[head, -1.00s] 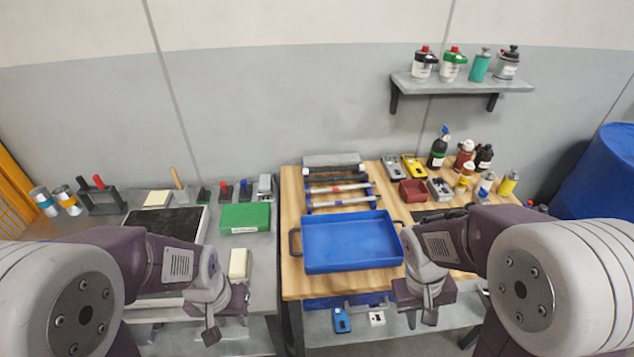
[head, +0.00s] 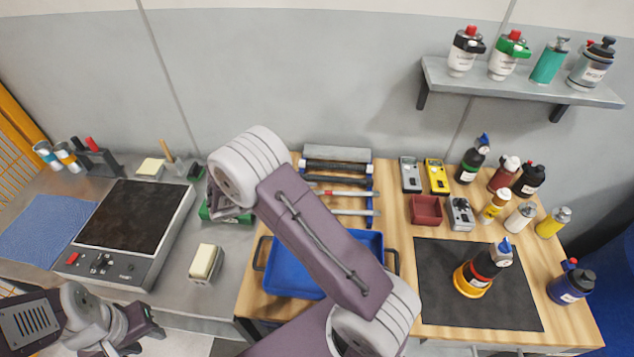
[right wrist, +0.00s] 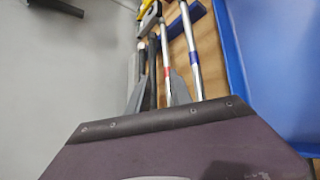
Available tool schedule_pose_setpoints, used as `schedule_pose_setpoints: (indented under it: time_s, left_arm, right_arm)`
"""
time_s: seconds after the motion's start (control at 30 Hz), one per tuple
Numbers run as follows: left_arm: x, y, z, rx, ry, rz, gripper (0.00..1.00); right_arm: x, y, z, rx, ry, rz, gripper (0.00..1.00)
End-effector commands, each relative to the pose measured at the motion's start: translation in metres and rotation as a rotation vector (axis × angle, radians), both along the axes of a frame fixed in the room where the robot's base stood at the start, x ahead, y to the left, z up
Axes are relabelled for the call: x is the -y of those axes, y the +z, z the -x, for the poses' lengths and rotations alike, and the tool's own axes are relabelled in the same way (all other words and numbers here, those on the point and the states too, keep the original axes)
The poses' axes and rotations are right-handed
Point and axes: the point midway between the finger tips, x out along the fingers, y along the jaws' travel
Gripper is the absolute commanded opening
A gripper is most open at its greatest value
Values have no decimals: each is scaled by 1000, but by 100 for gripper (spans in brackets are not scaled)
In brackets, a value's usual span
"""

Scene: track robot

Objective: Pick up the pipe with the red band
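The pipe with the red band (head: 347,193) lies across a rack at the back of the wooden bench, its left end hidden behind my right arm. It also shows in the right wrist view (right wrist: 166,72), beyond the fingers. A pipe with a blue band (right wrist: 193,55) lies beside it. Dark bars lie on its other side. My right gripper (right wrist: 158,90) is open and empty, its fingers spread and pointing towards the rack, apart from the pipes. In the head view it is largely hidden by its arm. My left gripper (head: 135,330) is low at the left, its opening unclear.
A blue tray (head: 283,275) stands in front of the rack, partly covered by my right arm. A red bin (head: 425,211), meters and several bottles stand to the right. A black mat (head: 440,310) holds a bottle. A hotplate (head: 125,235) stands on the left bench.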

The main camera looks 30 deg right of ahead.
Motion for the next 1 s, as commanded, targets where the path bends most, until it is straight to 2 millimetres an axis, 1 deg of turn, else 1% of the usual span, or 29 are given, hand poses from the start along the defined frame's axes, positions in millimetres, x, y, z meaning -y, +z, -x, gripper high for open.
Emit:
schedule_pose_setpoints:
  time_s: [0.03,0.1,0.23,0.3,0.5,0.67,0.73,0.9,1.0]
  left_arm:
    - [0,0,0,0,0,0,36]
    - [0,0,0,0,0,0,36]
    - [0,0,0,0,0,0,36]
    - [0,0,0,0,0,0,36]
    - [0,5,0,0,0,0,36]
    - [0,5,0,0,0,0,36]
    - [0,8,0,0,0,0,36]
    - [0,14,0,0,0,0,36]
    - [0,15,0,0,0,0,36]
  right_arm:
    - [-3,-6,2,-20,9,6,26]
    - [-6,-12,4,-36,20,10,26]
    - [-10,-14,4,-42,32,12,26]
    - [-8,-14,4,-43,31,11,26]
    - [20,-27,4,-44,28,11,26]
    - [26,-31,3,-41,30,10,26]
    - [31,-32,4,-42,28,9,26]
    - [61,-45,2,-44,26,10,26]
    - [71,-50,2,-42,27,10,26]
